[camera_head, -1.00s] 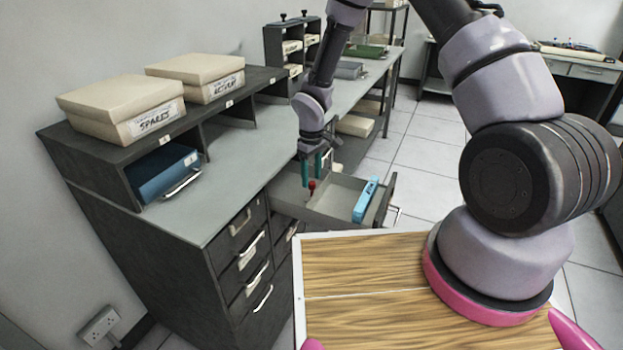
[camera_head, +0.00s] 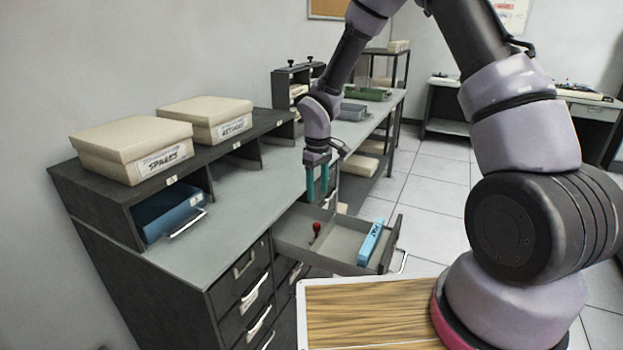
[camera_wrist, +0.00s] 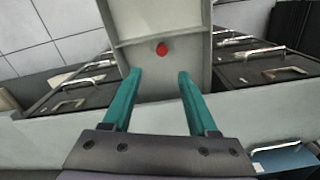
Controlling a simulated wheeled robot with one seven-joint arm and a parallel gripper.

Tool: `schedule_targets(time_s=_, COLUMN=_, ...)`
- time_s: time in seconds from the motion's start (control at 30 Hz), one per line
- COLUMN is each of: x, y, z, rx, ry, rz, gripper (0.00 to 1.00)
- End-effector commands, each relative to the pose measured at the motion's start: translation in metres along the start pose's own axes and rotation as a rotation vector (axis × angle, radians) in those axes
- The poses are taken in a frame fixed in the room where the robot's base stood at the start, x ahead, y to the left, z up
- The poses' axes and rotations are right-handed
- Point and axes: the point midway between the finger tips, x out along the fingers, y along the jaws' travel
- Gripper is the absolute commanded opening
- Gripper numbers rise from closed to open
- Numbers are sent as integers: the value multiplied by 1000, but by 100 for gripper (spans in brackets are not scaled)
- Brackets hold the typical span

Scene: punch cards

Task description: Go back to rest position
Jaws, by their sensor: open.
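My gripper (camera_head: 317,182) hangs above the inner end of an open drawer, pointing down, with its two teal fingers apart and nothing between them. The open drawer (camera_head: 345,262) sticks out from the grey cabinet. A red-topped stamp-like object (camera_head: 316,230) stands in its left compartment, below and apart from my fingers. A blue labelled box (camera_head: 371,242) lies in the right compartment. In the wrist view my open gripper (camera_wrist: 160,75) shows the red top (camera_wrist: 162,49) beyond the fingertips, inside the drawer (camera_wrist: 155,20).
Two cream boxes, one marked SPARES (camera_head: 130,150) and another (camera_head: 206,118), sit on the dark shelf unit. A blue drawer-like box (camera_head: 170,212) sits in a slot below. The counter (camera_head: 230,215) is clear. A wooden-topped surface (camera_head: 370,312) lies near my arm's base.

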Motion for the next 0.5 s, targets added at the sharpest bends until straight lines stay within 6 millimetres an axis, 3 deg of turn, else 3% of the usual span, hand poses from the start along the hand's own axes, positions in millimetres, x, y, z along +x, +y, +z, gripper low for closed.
schedule_targets(time_s=0.17, x=-58, y=22, z=16, rx=108, ry=44, rz=45, gripper=59)
schedule_targets(time_s=0.27, x=-106, y=36, z=34, rx=208, ry=85, rz=74, gripper=59)
schedule_targets(time_s=0.5, x=-207, y=52, z=95, rx=461, ry=198, rz=113, gripper=59)
